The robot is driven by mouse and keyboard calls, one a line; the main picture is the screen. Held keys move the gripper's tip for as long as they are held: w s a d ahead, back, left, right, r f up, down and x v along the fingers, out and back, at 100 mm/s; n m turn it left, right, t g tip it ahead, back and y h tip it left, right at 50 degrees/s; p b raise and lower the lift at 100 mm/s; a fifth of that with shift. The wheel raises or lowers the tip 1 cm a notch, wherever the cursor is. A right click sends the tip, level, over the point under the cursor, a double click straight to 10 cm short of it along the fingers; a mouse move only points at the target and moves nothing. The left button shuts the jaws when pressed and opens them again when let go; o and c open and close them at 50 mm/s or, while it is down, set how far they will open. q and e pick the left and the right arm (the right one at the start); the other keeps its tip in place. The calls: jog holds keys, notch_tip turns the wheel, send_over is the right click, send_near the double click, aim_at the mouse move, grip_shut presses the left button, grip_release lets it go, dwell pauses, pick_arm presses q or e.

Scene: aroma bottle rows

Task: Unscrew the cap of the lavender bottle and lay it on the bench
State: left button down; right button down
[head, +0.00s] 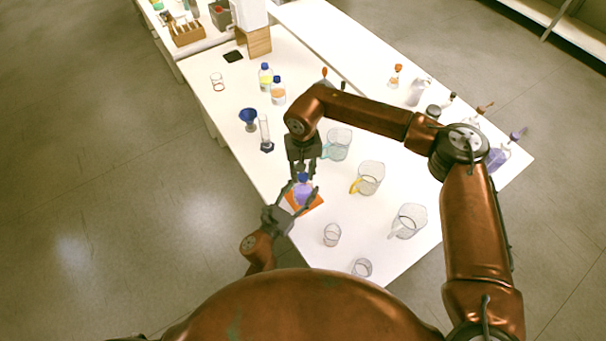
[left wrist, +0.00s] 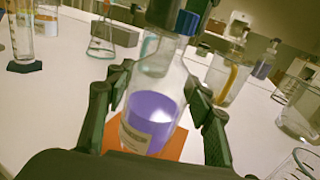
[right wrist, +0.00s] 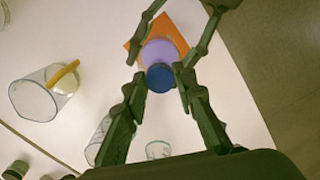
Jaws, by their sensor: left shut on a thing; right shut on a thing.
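The lavender bottle (head: 303,193) is clear glass with purple liquid and a pale label. It stands upright over an orange mat (head: 318,203). My left gripper (left wrist: 162,108) is shut on the bottle's body, one finger on each side. The blue cap (right wrist: 160,77) is at the top of the bottle, and my right gripper (right wrist: 158,84) is shut on it from above. I cannot tell whether the cap is loose on the neck.
Beakers with cyan (head: 337,145) and yellow (head: 370,178) handles and a clear pitcher (head: 408,221) stand right of the bottle. Small beakers (head: 332,235) are near the front edge. A graduated cylinder (head: 265,132) stands behind left.

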aim_at(303, 175)
jog(key=shift+r, duration=0.2)
jog(key=shift+r, duration=2.05)
pick_arm(q)
jog(key=c, duration=0.9)
grip_release()
jog(key=shift+o, duration=0.2)
